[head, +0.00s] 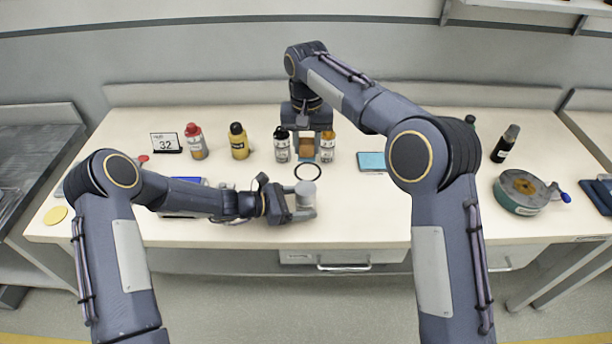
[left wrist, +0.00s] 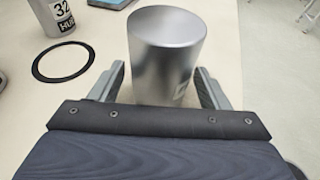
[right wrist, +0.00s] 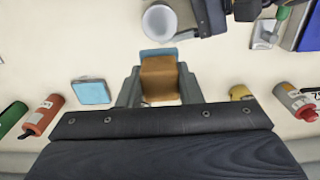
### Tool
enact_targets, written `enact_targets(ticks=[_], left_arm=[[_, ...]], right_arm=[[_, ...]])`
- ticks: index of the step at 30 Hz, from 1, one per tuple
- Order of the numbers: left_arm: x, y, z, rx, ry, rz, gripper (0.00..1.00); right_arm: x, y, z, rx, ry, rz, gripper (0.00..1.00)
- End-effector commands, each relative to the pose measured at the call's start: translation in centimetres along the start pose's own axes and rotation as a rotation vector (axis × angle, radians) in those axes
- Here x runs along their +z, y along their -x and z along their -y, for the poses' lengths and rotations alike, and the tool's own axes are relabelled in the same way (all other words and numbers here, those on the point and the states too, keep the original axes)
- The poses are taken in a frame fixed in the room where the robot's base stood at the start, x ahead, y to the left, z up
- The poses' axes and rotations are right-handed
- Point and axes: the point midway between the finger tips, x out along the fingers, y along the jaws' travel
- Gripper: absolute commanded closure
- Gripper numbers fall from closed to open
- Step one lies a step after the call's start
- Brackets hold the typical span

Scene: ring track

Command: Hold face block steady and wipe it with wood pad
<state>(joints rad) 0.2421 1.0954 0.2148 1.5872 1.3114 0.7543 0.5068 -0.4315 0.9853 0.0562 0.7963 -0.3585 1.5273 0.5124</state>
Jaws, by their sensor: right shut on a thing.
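The face block appears to be the silvery metal cylinder (head: 306,189), standing upright on the bench. It fills the middle of the left wrist view (left wrist: 165,55) and shows from above in the right wrist view (right wrist: 159,22). My left gripper (head: 296,206) has a finger on each side of it, with a visible gap at the left finger, so it looks open around the block. My right gripper (head: 307,135) is shut on the wood pad (right wrist: 160,78), a brown block with a blue face, behind the metal block and apart from it.
A black ring (head: 308,172) lies flat between the two grippers. Bottles (head: 282,145) and (head: 327,147) stand close beside my right gripper. A yellow bottle (head: 238,142), a red-capped bottle (head: 195,142) and a blue pad (head: 371,161) are nearby.

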Motion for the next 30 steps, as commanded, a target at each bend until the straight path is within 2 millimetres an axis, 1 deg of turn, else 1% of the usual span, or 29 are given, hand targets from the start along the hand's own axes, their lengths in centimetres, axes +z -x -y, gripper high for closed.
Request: enact_targets(ticks=[9, 11, 13, 17, 24, 27, 30], left_arm=[[0.0, 0.1, 0.0, 0.0, 0.0, 0.0, 0.23], [0.0, 0.3, 0.0, 0.001, 0.0, 0.0, 0.23], [0.0, 1.0, -0.1, 0.002, 0.0, 0.0, 0.23], [0.0, 3.2, -0.1, 0.004, 0.0, -0.001, 0.23], [0.0, 8.4, -0.1, 0.004, -0.001, -0.001, 0.23], [0.0, 10.1, -0.1, 0.003, 0.0, 0.0, 0.23], [0.0, 11.2, -0.1, 0.002, 0.0, 0.0, 0.23]], right_arm=[[0.0, 0.0, 0.0, 0.0, 0.0, 0.0, 0.89], [0.0, 0.0, 0.0, 0.0, 0.0, 0.0, 0.89], [0.0, 0.0, 0.0, 0.0, 0.0, 0.0, 0.89], [0.0, 0.0, 0.0, 0.0, 0.0, 0.0, 0.89], [0.0, 0.0, 0.0, 0.0, 0.0, 0.0, 0.89], [0.0, 0.0, 0.0, 0.0, 0.0, 0.0, 0.89], [0.0, 0.0, 0.0, 0.0, 0.0, 0.0, 0.89]])
